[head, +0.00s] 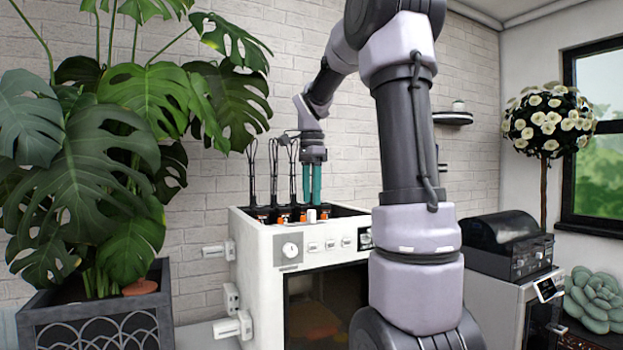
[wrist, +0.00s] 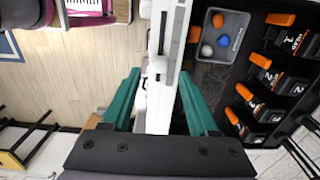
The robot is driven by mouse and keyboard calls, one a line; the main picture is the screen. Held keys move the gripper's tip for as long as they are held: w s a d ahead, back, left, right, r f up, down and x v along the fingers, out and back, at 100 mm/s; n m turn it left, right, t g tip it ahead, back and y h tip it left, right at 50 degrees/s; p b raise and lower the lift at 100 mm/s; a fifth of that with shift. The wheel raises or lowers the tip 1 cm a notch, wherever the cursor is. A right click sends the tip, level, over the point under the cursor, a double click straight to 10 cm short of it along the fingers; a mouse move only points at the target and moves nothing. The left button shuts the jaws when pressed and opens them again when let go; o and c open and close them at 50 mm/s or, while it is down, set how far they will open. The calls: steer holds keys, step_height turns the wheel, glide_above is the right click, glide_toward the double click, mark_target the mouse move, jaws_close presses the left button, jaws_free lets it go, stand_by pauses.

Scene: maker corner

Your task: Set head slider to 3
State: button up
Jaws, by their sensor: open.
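The white machine (head: 256,275) stands in the middle of the head view, with a dial and several small controls on its front. My gripper (head: 312,200) points down over its top front edge, its teal fingers apart and empty. In the wrist view my gripper (wrist: 160,74) straddles the machine's white front wall (wrist: 158,115). A narrow dark slot (wrist: 163,32) and a small pale knob (wrist: 157,72) show on that wall between the fingertips; whether this is the head slider I cannot tell. Black numbered heads with orange tops (wrist: 263,78) stand in a row inside the machine.
A grey tray (wrist: 208,40) with small orange and blue balls lies beside the heads. Black cables (head: 273,170) rise from the heads next to my gripper. A large potted plant (head: 130,130) stands at left, and a dark-lidded device (head: 510,245) at right.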

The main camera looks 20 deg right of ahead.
mark_target(311, 211)
step_height(311, 211, up, 6)
stand_by(0.6)
steer(key=s+a+f+n+t+y, duration=0.1)
steer(key=s+a+f+n+t, duration=0.2)
steer(key=s, duration=0.6)
steer(key=s+a+f+n+t+y, duration=0.1)
steer(key=s+a+f+n+t, duration=0.3)
steer(key=s+a+n, duration=0.3)
steer(key=s+n, duration=0.3)
steer(key=shift+a+f+n, duration=0.2)
steer(key=shift+f+n, duration=0.1)
steer(key=shift+f, duration=0.05)
